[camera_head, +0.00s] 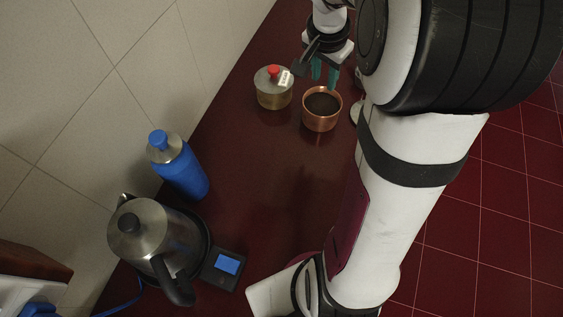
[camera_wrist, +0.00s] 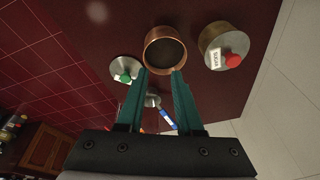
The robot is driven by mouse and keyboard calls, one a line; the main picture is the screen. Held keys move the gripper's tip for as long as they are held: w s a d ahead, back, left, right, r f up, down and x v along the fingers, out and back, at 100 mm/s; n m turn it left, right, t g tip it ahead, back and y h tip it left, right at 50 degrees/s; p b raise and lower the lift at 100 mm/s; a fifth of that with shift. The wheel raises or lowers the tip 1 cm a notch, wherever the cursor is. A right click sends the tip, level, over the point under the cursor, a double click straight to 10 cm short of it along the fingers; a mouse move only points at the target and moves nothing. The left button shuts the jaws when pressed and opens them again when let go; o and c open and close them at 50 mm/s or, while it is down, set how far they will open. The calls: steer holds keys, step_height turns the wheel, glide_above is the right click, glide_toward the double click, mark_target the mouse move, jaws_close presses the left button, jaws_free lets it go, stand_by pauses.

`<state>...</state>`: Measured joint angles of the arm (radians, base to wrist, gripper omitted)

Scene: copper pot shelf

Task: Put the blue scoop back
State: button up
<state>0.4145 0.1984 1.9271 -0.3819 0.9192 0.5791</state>
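The scoop (camera_wrist: 153,101), with a grey bowl and a blue and white handle, shows between my fingers in the wrist view. It appears to lie on the counter beyond them, not held; its exact height is hard to tell. I cannot make it out in the head view. My gripper (camera_wrist: 160,72) is open, its two teal fingers apart, with the copper pot (camera_wrist: 165,49) just past the fingertips. In the head view my gripper (camera_head: 324,76) is above and behind the copper pot (camera_head: 322,108), which is open and dark inside.
A metal tin (camera_head: 273,93) with a red knob and white label stands left of the pot. A lid with a green knob (camera_wrist: 125,72) lies beside the pot. A blue bottle (camera_head: 180,168) and a kettle (camera_head: 150,238) stand along the wall. The middle counter is clear.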

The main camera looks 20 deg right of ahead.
steer(key=s+a+r+n+g+y, duration=0.1)
steer(key=s+a+n, duration=0.6)
steer(key=s+a, duration=1.4)
steer(key=s+g+y, duration=0.1)
steer(key=y, duration=0.1)
steer(key=shift+s+a+n+y, duration=0.2)
steer(key=shift+n+y, duration=0.1)
steer(key=shift+y, duration=0.1)
